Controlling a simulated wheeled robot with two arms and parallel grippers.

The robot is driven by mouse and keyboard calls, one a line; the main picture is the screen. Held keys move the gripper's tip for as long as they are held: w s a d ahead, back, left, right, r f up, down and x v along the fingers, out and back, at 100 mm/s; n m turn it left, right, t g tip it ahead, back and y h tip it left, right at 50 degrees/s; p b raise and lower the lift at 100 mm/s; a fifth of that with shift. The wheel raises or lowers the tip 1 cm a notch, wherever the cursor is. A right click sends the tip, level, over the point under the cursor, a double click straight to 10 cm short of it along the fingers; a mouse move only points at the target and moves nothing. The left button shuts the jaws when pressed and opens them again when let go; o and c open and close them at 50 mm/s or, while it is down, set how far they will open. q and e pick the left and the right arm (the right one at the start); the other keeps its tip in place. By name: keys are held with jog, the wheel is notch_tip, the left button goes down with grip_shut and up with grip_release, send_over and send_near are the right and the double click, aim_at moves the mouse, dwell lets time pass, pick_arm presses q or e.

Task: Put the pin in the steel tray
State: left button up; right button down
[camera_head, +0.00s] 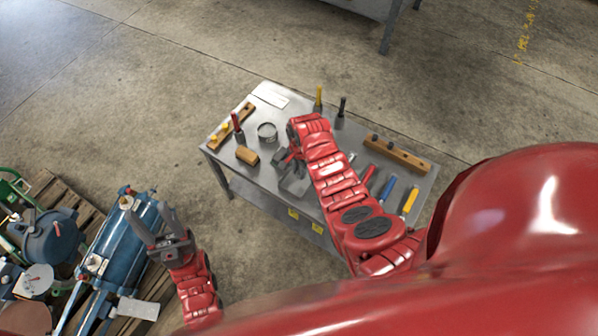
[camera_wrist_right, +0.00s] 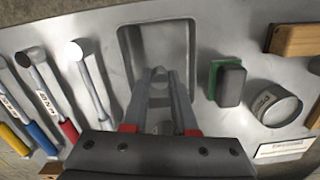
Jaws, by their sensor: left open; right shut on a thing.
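The steel tray (camera_head: 297,186) lies on the workbench, partly hidden by my right arm. In the right wrist view it is a grey rectangular tray with a raised rim (camera_wrist_right: 126,42), and its visible floor looks empty. My right gripper (camera_head: 290,158) is over the tray's edge; in the wrist view its fingers (camera_wrist_right: 162,78) reach over the tray opening. They are shut on a small grey metal piece, likely the pin (camera_wrist_right: 160,97), mostly hidden between them. I cannot tell its height above the tray floor. My left gripper (camera_head: 148,218) is open and empty, away from the bench.
A blue machine (camera_head: 115,250) on a pallet is near my left gripper.

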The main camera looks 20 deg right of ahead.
jog(key=shift+f, duration=0.6)
jog(key=c, duration=0.7)
grip_release()
jog(key=shift+f, duration=0.1)
